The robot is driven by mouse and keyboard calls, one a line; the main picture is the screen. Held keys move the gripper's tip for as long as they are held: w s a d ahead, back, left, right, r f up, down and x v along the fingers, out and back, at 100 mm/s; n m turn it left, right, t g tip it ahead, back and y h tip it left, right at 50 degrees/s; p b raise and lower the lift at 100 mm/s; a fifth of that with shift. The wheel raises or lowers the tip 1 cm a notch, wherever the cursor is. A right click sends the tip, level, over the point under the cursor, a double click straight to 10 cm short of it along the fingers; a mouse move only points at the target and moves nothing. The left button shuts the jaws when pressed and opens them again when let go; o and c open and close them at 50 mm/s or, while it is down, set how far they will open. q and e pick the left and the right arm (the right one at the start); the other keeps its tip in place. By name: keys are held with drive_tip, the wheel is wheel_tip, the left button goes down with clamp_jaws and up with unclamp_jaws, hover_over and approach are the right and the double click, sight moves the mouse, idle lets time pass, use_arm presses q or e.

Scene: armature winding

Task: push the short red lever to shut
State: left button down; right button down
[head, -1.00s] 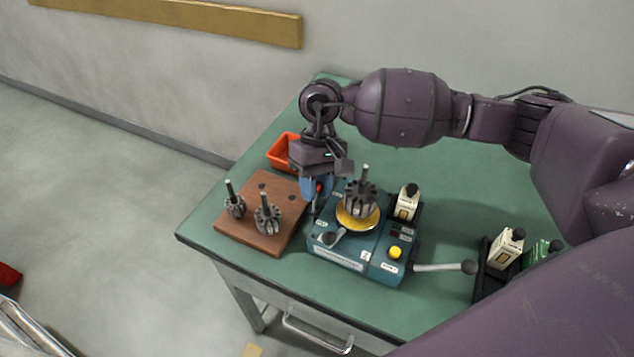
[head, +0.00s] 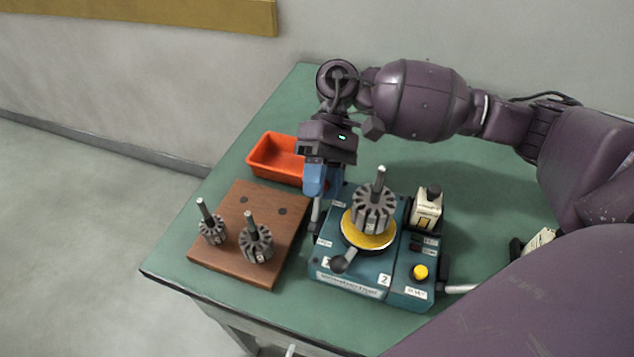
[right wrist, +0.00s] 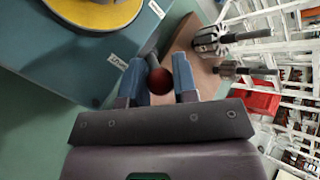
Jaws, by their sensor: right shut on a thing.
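The short lever (head: 316,216) stands at the left side of the teal winding machine (head: 345,285), its grey shaft upright or nearly so. Its round dark red knob (right wrist: 160,80) lies between my gripper's fingers in the right wrist view. My right gripper (head: 318,190), with blue fingers, is shut on this knob from above; the fingers hide the knob in the head view. A slotted armature (head: 373,212) stands on the machine's yellow disc (head: 353,234). My left gripper is not in view.
A brown wooden block (head: 225,270) with two armatures stands left of the machine, close to the lever. An orange bin (head: 275,158) sits behind it. The machine has a black-knobbed crank (head: 340,263), a yellow button (head: 420,272) and a cream bottle-like part (head: 427,208).

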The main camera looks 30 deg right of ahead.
idle(0.3)
drive_tip(key=c, duration=0.9)
unclamp_jaws()
drive_tip(key=v, duration=1)
drive_tip(key=shift+w+d+r+b, duration=0.2)
drive_tip(key=shift+w+r+b, duration=0.05)
drive_tip(key=shift+b, duration=0.1)
